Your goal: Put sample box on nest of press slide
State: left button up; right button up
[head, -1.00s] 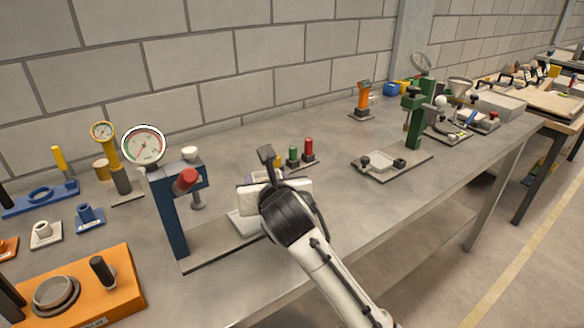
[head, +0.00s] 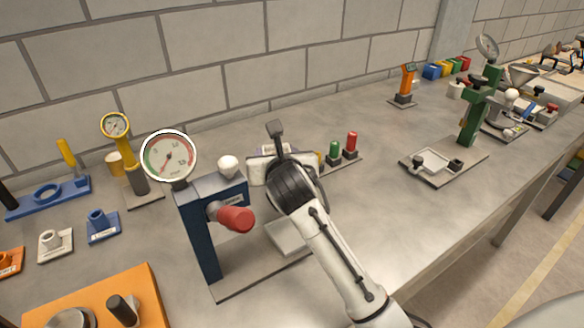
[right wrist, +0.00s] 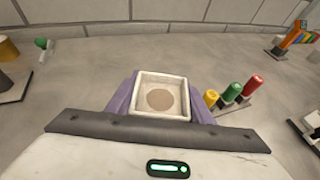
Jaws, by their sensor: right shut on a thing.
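The sample box (right wrist: 160,96) is a small white open square box with a round brownish patch inside. My right gripper (right wrist: 160,103) is shut on it, with purple finger pads on both sides. In the head view the right gripper (head: 267,165) is above the bench, just right of the blue press (head: 203,225); the wrist mostly hides the box there. The blue press has a dial gauge, a red handle and a white knob. A pale square block (head: 287,236), possibly the nest, lies on its base, below the gripper in the picture and partly hidden by my arm. My left gripper is out of view.
Green and red pegs (head: 350,145) stand on a strip right of the gripper. A green press (head: 474,118) with a white tray (head: 434,160) stands further right. An orange fixture (head: 90,295) is at front left. Bare bench lies between the two presses.

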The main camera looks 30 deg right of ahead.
jog(key=shift+s+f, duration=0.2)
jog(key=shift+f, duration=0.65)
jog(key=shift+w+f+b, duration=0.1)
jog(key=shift+f+b, duration=0.2)
jog(key=shift+f, duration=2.05)
jog(key=o, duration=0.9)
jog(key=shift+f, duration=0.15)
jog(key=o, duration=0.3)
